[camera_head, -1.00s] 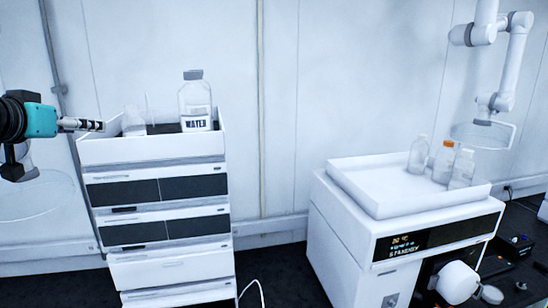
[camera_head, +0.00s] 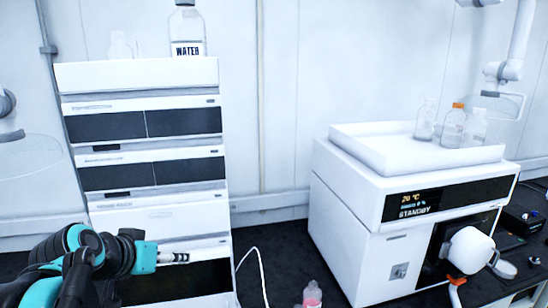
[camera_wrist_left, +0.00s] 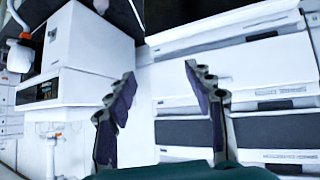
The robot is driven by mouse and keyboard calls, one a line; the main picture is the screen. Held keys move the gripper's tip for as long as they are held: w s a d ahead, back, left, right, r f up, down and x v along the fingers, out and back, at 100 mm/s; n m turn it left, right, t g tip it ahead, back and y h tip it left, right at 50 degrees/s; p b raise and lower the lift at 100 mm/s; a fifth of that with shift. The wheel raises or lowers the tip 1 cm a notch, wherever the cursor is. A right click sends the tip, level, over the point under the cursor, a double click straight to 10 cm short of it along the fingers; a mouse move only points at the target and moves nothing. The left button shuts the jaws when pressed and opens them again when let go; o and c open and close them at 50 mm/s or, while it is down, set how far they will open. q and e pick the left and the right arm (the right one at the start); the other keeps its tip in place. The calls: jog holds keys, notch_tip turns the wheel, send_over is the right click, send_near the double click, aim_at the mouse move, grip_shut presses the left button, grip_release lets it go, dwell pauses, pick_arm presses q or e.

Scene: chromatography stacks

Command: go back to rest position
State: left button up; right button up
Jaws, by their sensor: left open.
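My left gripper (camera_head: 181,257) is low in front of the left stack's lower modules in the head view. It is empty. In the left wrist view its two fingers (camera_wrist_left: 160,85) are spread apart with nothing between them. The left chromatography stack (camera_head: 143,219) stands behind it, and the frames do not show whether they touch. My right gripper does not show in these views.
The WATER bottle (camera_head: 187,32) and a clear vessel (camera_head: 121,46) stand on top of the left stack. The right instrument (camera_head: 352,206) has a white tray (camera_head: 365,150) with several bottles. A pink bottle (camera_head: 312,295) is at the bottom. A white cable (camera_head: 262,272) lies between the stacks.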

pick_arm(q)
jog(key=s+d+f+g+b, duration=0.1)
jog(key=s+f+b, duration=0.3)
jog(key=f, duration=0.9)
jog(key=s+d+f+y+b, duration=0.1)
jog(key=s+f+b, duration=0.3)
jog(key=f, duration=0.9)
jog(key=s+d+f+g+b, duration=0.1)
jog(key=s+f+b, duration=0.4)
jog(key=f, duration=0.8)
jog(key=shift+d+f+g+y+b, duration=0.3)
jog(key=shift+d+f+y, duration=0.1)
jog(key=shift+d, duration=0.5)
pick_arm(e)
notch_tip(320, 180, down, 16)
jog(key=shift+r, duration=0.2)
pick_arm(q)
jog(key=shift+s+a, duration=0.1)
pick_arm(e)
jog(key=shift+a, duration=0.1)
